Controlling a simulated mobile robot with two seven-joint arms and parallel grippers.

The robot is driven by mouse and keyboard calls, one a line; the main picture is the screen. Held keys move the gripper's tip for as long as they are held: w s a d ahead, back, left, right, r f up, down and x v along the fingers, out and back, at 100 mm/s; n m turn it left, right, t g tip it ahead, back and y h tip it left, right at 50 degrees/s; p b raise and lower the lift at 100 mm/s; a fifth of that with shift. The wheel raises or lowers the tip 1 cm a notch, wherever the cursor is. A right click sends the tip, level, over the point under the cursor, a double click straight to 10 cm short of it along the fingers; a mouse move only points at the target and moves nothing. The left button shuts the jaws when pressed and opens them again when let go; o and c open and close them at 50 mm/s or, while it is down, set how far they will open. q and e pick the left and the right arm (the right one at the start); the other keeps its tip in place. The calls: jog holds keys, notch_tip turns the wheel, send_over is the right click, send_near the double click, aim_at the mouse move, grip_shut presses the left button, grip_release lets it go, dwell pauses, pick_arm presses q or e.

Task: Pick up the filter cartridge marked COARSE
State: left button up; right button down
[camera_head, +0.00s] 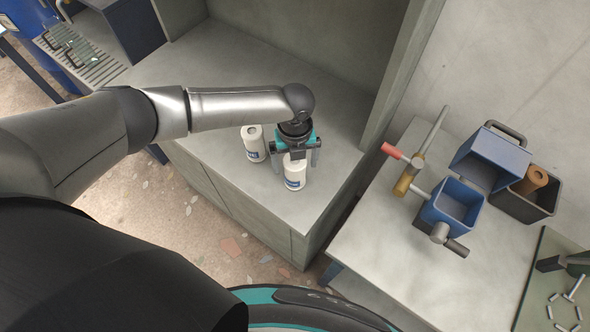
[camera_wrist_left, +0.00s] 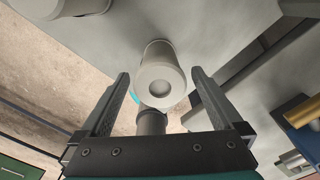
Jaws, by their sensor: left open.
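Two white cartridges with blue label bands stand upright on the grey cabinet top. The nearer cartridge (camera_head: 295,174) is at the front corner, and the other cartridge (camera_head: 253,143) is behind it to the left. I cannot read the wording on either label. My left gripper (camera_head: 296,160) is open and points down over the nearer cartridge. In the left wrist view that cartridge (camera_wrist_left: 161,80) shows between the two spread fingers (camera_wrist_left: 160,95), apart from both. The other cartridge (camera_wrist_left: 60,5) shows at the top left there. My right gripper is not in view.
The cabinet top (camera_head: 210,75) is clear behind the cartridges, with an upright panel at its right.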

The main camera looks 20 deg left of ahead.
pick_arm(q)
grip_shut()
dwell(0.7)
